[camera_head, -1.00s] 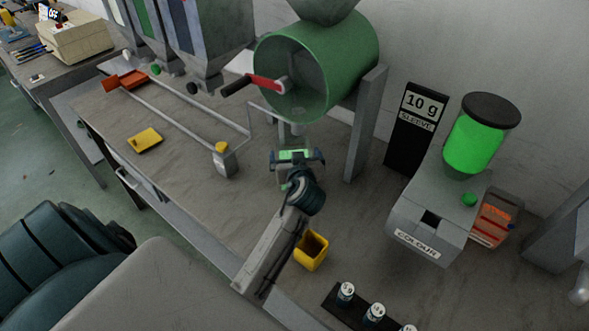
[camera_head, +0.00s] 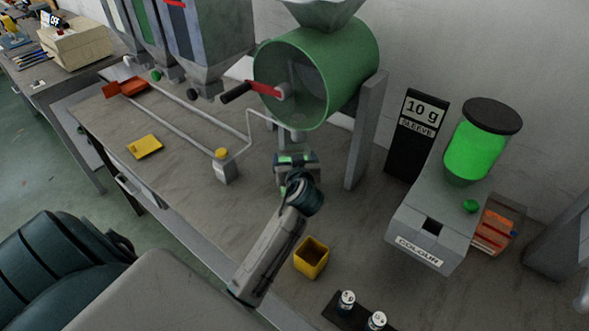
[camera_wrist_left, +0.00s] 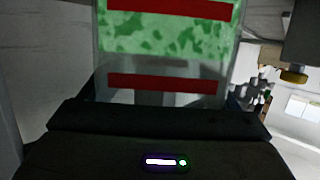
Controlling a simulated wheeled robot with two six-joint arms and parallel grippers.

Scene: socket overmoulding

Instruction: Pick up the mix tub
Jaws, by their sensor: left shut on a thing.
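The mix tub (camera_wrist_left: 168,50) fills the upper middle of the left wrist view. It is a clear-walled tub with mottled green contents and two red bands. My left gripper (camera_head: 297,160) is shut on it, below the green mixing drum (camera_head: 318,75) in the head view. In that view the gripper and wrist hide most of the tub, and only a little green shows at the jaws. The fingertips are not clearly seen in the wrist view. My right gripper is not in view.
A yellow open container (camera_head: 311,258) stands right of my left forearm. A grey post (camera_head: 365,135) stands close right of the gripper. The colour dispenser (camera_head: 432,228) and the black 10 g sleeve sign (camera_head: 414,130) are further right. A yellow-capped block (camera_head: 224,168) stands left.

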